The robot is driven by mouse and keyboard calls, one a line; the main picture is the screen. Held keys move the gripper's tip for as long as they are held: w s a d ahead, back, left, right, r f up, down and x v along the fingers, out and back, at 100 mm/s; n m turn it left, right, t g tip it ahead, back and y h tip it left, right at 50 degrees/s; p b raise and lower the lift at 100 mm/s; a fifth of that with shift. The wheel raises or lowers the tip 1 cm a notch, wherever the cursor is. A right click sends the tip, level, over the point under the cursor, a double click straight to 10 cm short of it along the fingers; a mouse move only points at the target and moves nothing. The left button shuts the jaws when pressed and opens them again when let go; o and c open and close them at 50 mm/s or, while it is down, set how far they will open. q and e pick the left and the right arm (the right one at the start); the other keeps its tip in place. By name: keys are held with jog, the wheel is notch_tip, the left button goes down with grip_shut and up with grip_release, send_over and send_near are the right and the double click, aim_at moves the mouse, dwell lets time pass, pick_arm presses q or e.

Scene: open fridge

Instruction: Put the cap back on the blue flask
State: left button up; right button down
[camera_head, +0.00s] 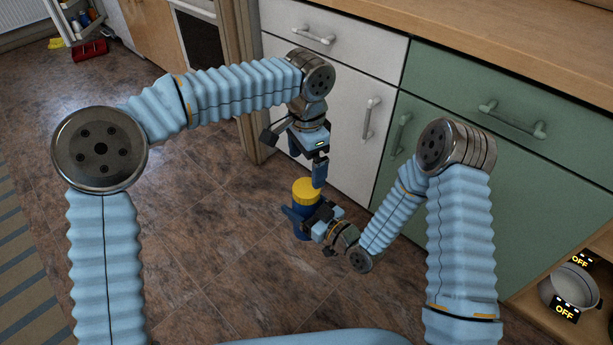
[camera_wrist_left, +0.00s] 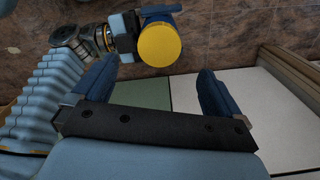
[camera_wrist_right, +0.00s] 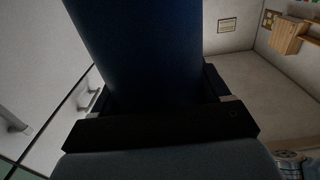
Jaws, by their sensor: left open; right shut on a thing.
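The blue flask (camera_head: 299,228) is held off to the front of the cabinets, roughly upright. A yellow cap (camera_head: 306,191) sits on its top end; I cannot tell how tightly it is seated. In the left wrist view the cap's round face (camera_wrist_left: 160,44) hides most of the flask. My right gripper (camera_head: 312,216) is shut on the flask's body, and the dark blue body (camera_wrist_right: 138,50) fills the middle of the right wrist view. My left gripper (camera_head: 307,160) is open and empty just above the cap, apart from it.
White cabinet doors (camera_head: 335,95) and green cabinet doors (camera_head: 480,120) stand close behind my grippers. A wooden countertop (camera_head: 500,40) runs above them. A metal pot (camera_head: 568,288) is in a low wooden shelf at lower right.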

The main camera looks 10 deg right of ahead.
pick_arm(q)
notch_tip(320, 180, up, 4)
jog(key=shift+f, duration=0.1)
dwell(0.5)
jog(key=a+f+n+g, duration=0.1)
jog(key=a+f, duration=0.5)
jog(key=f, duration=0.4)
jog(key=a+f+g, duration=0.2)
jog(key=a+f, duration=0.3)
jog(key=f, duration=0.5)
jog(key=s+f+n+h, duration=0.45)
jog(key=s+f, duration=0.45)
jog(key=f, duration=0.3)
jog(key=s+a+f+n+t, duration=0.3)
jog(key=s+a+f+n, duration=0.2)
jog(key=s+n, duration=0.4)
jog(key=shift+s+a+f+n+t, duration=0.2)
jog(key=shift+s+f+n+t, duration=0.15)
jog(key=shift+s, duration=0.3)
